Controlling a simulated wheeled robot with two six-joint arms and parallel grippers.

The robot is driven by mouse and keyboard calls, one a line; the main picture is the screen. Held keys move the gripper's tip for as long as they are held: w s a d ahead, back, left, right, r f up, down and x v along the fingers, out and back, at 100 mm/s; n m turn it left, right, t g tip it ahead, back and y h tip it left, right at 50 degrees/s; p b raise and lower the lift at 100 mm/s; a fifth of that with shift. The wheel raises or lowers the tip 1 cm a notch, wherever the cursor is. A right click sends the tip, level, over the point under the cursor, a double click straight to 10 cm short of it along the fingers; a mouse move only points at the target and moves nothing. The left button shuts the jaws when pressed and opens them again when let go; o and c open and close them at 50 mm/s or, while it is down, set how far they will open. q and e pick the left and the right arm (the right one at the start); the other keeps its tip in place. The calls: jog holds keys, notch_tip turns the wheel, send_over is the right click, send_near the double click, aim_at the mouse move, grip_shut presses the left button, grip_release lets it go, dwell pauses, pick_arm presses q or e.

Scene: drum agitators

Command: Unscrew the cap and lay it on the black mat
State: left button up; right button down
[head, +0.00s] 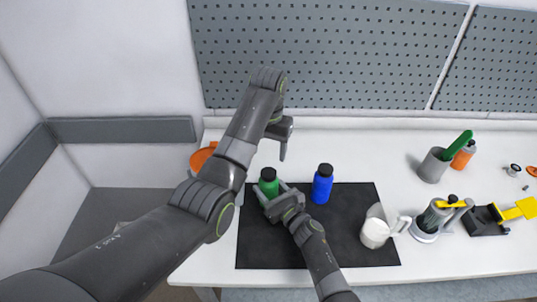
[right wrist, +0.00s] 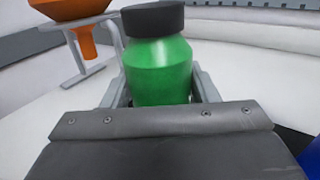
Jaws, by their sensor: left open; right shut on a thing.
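A green bottle (head: 268,187) with a black cap (head: 268,173) on top stands upright at the left of the black mat (head: 335,252). In the right wrist view the green bottle (right wrist: 160,70) sits between the jaws, with its black cap (right wrist: 153,18) above them. My right gripper (head: 268,197) is shut on the green bottle's body. A blue bottle (head: 322,188) with its own black cap (head: 325,169) stands on the mat to the right. My left gripper (head: 283,152) is open and empty, up above and behind the green bottle, apart from its cap.
A white mug (head: 375,233) stands on the mat's right part. Right of the mat are a grey cup (head: 433,167) with a green item, an orange bottle (head: 463,155) and a grey device with a yellow handle (head: 437,217). An orange funnel (right wrist: 75,10) on a stand is behind left.

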aim_at(268, 172)
pick_arm(q)
jog(key=m, duration=2)
jog(key=shift+m, duration=0.3)
jog(key=m, duration=0.6)
jog(key=shift+m, duration=0.3)
jog(key=shift+f, duration=4)
